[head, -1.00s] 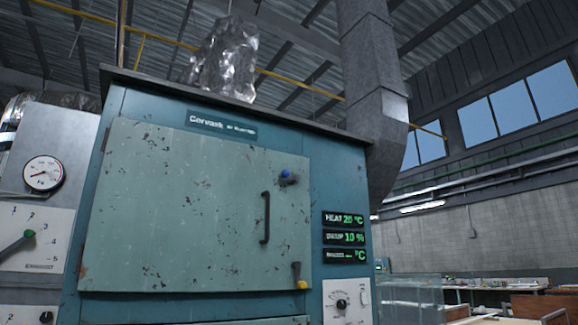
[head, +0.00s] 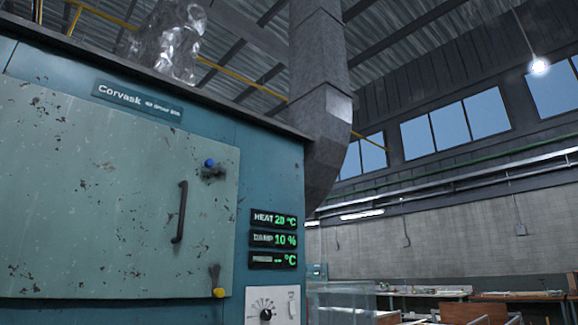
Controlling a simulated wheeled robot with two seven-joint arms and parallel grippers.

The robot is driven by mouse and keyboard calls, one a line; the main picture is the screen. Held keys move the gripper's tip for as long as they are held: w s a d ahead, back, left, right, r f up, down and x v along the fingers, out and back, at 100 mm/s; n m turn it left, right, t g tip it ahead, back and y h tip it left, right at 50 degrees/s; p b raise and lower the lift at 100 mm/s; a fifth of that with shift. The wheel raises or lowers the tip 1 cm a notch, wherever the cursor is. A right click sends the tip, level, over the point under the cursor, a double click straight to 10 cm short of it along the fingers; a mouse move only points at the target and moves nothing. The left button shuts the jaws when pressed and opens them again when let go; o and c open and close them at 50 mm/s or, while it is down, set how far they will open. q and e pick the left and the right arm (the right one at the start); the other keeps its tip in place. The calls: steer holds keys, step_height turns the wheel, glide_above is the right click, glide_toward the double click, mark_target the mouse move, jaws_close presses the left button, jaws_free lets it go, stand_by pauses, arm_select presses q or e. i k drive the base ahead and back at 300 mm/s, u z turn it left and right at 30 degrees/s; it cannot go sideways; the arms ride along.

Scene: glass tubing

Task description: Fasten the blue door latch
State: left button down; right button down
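The blue door latch (head: 211,169) is a small dark fitting with a blue knob, near the upper right of the oven door (head: 100,200) in the head view. The door is pale green, chipped, and looks closed against the teal cabinet. A dark vertical handle (head: 180,212) is below and left of the blue latch. A second latch with a yellow knob (head: 217,290) is near the door's lower right; its lever points up. I cannot tell from here whether the blue latch is engaged. Neither of my grippers is in view.
Green readouts (head: 273,240) and a white dial panel (head: 270,305) are right of the door. A grey duct (head: 318,90) rises behind the cabinet. A glass-sided case (head: 340,300) and workbenches (head: 450,296) stand to the right.

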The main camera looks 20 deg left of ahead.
mark_target(210, 164)
steer(key=z, duration=0.35)
steer(key=i, duration=0.9)
steer(key=u, duration=0.7)
steer(key=i, duration=0.65)
steer(key=u, duration=0.65)
